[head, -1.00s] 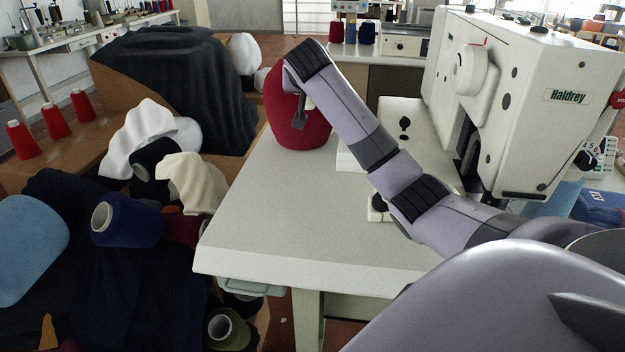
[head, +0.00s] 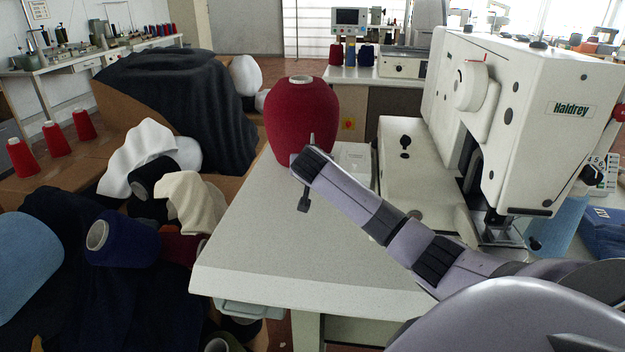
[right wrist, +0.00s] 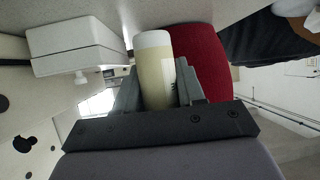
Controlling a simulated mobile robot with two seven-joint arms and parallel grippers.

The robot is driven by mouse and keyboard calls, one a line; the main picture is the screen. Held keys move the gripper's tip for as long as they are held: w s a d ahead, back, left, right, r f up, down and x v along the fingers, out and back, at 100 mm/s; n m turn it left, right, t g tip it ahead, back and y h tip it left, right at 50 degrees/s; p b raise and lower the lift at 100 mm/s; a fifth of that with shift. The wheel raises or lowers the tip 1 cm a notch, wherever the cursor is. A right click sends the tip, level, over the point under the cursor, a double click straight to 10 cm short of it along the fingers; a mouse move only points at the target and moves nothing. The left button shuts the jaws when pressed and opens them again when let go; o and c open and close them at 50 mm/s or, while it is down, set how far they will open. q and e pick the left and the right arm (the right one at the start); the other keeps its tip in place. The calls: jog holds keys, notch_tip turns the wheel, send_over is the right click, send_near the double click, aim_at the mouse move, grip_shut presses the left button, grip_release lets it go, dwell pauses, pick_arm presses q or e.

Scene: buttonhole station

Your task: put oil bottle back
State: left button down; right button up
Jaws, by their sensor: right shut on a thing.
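The oil bottle (right wrist: 155,62), a pale yellowish cylinder with a whiter end, is between the two fingers of my right gripper (right wrist: 157,78) in the right wrist view. The gripper is shut on it. In the head view my right forearm and wrist reach in from the right over the table's left part. There the wrist hides the bottle and most of the gripper. The wrist picture looks upside down, with the tabletop along its top edge; whether the bottle touches the table I cannot tell. My left gripper is not in view.
A large red thread cone (head: 301,122) stands on the white table (head: 258,235) just behind my wrist. A low white block (head: 357,160) is to its right, then the Haldrey sewing machine (head: 535,120). The table's front left is clear. Yarn and cloth heap up at left.

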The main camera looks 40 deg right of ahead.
notch_tip(320, 180, down, 3)
jog(key=shift+f, duration=0.4)
jog(key=shift+f, duration=0.1)
jog(key=shift+f+b, duration=0.15)
jog(key=shift+b, duration=0.15)
jog(key=o, duration=1.1)
